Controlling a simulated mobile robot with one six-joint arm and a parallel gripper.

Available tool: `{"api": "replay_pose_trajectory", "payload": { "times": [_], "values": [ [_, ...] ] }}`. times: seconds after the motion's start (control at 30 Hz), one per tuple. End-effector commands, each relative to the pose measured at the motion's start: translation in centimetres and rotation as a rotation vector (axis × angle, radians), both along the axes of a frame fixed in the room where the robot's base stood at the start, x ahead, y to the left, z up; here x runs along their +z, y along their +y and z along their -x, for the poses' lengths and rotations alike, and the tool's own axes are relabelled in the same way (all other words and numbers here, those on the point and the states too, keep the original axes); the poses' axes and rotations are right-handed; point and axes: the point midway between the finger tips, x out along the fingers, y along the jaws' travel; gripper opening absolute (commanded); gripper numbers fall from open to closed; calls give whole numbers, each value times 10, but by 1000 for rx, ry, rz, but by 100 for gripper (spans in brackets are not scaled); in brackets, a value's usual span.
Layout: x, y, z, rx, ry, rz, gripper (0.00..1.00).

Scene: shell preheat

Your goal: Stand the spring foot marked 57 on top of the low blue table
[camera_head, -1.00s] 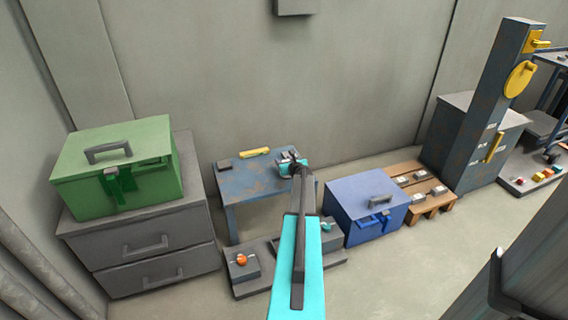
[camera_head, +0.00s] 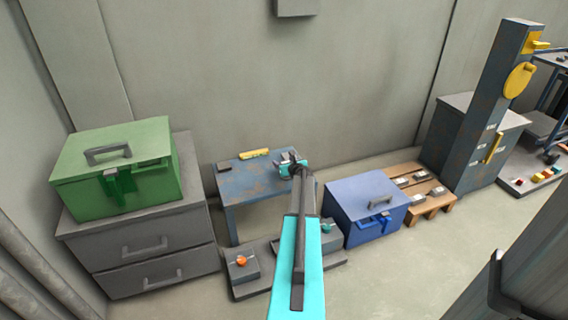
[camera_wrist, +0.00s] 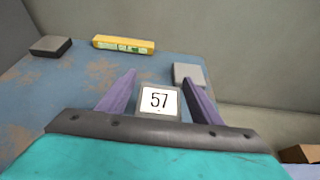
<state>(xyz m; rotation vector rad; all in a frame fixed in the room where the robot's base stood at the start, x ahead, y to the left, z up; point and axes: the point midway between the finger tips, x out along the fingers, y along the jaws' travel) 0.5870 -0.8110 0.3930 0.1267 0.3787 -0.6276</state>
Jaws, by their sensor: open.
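The low blue table (camera_head: 255,188), with worn brown patches, stands against the wall; its top (camera_wrist: 75,95) also fills much of the wrist view. The spring foot marked 57 (camera_wrist: 159,101) is a small grey block with a white label facing the wrist camera. It is upright over the table's right part, between the fingers. My gripper (camera_wrist: 160,82) is open, one purple finger on each side of the foot. In the head view my gripper (camera_head: 291,163) is over the table's right end, and the arm hides much there. The foot's underside is hidden.
A yellow bar (camera_wrist: 123,44), a dark block (camera_wrist: 51,46) and a light grey block (camera_wrist: 188,74) are on the tabletop. A green box (camera_head: 115,165) on grey drawers stands left. A blue box (camera_head: 365,200) and a wooden pallet (camera_head: 428,205) are right.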

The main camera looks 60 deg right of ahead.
Motion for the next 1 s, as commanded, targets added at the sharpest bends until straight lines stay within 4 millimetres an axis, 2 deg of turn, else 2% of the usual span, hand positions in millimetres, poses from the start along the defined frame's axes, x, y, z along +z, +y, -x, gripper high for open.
{"api": "replay_pose_trajectory", "payload": {
  "times": [1.0],
  "values": [
    [38,55,71,1,0,0,59]
  ]
}}
